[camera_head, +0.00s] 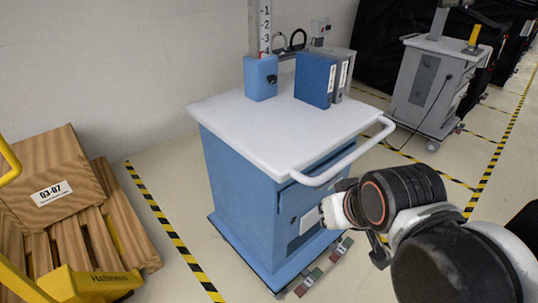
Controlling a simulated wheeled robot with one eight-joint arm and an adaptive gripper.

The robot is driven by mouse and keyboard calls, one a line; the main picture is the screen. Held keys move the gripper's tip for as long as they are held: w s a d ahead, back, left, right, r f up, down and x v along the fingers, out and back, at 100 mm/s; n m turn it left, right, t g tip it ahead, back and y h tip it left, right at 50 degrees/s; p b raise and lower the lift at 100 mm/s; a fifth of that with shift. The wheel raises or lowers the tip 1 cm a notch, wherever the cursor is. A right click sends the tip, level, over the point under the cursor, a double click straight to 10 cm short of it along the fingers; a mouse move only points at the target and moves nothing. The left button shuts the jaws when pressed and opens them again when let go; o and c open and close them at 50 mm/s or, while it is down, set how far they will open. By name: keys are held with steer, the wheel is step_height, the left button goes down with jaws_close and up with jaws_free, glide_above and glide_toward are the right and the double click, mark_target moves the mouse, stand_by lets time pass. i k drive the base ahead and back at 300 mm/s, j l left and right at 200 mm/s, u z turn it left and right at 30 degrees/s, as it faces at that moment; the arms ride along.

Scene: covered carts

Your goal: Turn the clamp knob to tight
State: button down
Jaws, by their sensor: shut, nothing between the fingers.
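A blue block (256,85) stands on the white cart top at the foot of an upright scale marked with numbers. A small dark knob (271,78) sits on its right-hand face and may be the clamp knob; its tight or loose marking is too small to read. My gripper (328,211) is low at the cart's front, below the white handle and well away from that knob. It is shut and empty, its fingers partly hidden by my wrist.
The blue cart (236,177) has a white push handle (345,163) sticking out above my gripper. Blue and grey binders (315,80) stand on its top.

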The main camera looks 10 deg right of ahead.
mark_target(272, 78)
steer(key=i, duration=0.4)
steer(key=i+j+z, duration=0.15)
steer(key=i, duration=0.3)
